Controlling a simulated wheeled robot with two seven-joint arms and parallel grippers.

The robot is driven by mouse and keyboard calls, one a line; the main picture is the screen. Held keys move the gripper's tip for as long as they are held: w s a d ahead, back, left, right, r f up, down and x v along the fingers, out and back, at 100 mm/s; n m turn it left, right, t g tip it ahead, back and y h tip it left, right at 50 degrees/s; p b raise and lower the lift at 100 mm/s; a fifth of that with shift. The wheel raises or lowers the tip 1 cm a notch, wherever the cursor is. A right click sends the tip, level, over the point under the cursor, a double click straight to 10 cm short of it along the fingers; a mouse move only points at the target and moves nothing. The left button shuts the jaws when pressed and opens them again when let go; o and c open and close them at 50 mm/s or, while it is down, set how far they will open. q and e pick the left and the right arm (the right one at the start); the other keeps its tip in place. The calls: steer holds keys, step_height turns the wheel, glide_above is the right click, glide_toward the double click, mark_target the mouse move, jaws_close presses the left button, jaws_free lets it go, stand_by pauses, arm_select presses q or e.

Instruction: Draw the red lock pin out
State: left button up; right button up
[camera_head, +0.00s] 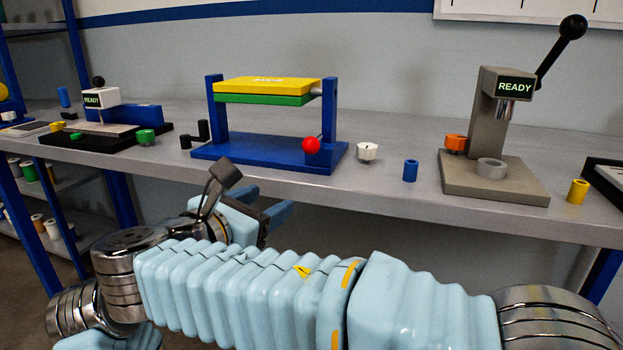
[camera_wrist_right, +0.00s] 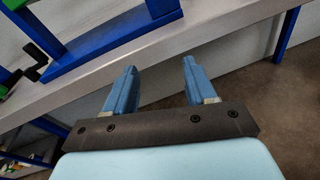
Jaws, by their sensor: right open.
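The red lock pin shows as a red ball knob (camera_head: 311,145) with a short dark stem at the front right of a blue stand (camera_head: 262,160). The stand carries a yellow plate over a green one (camera_head: 266,91) between two blue uprights. My right gripper (camera_head: 269,205) is open and empty, in front of and below the bench edge, lower left of the red knob and apart from it. In the right wrist view its two blue fingers (camera_wrist_right: 159,72) are spread with nothing between them. Part of the blue stand (camera_wrist_right: 88,47) shows there; the red knob does not. My left gripper is not in view.
A black crank-like part (camera_head: 196,134) stands left of the blue stand. A white knob (camera_head: 367,151) and blue cylinder (camera_head: 410,171) stand to its right. A grey press (camera_head: 494,140) with a black lever is farther right. The bench front edge (camera_head: 330,190) lies between gripper and stand.

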steer(key=t+h, duration=0.1)
glide_toward(306, 148)
steer(key=s+a+f, duration=0.1)
steer(key=m, duration=0.1)
steer(key=shift+h, duration=0.3)
steer(key=x, duration=0.8)
steer(key=b+x, duration=0.1)
steer(key=x, duration=0.4)
steer(key=shift+d+r, duration=0.1)
steer(key=shift+r, duration=0.2)
steer(key=shift+c, duration=0.3)
jaws_close()
steer(key=shift+s, duration=0.1)
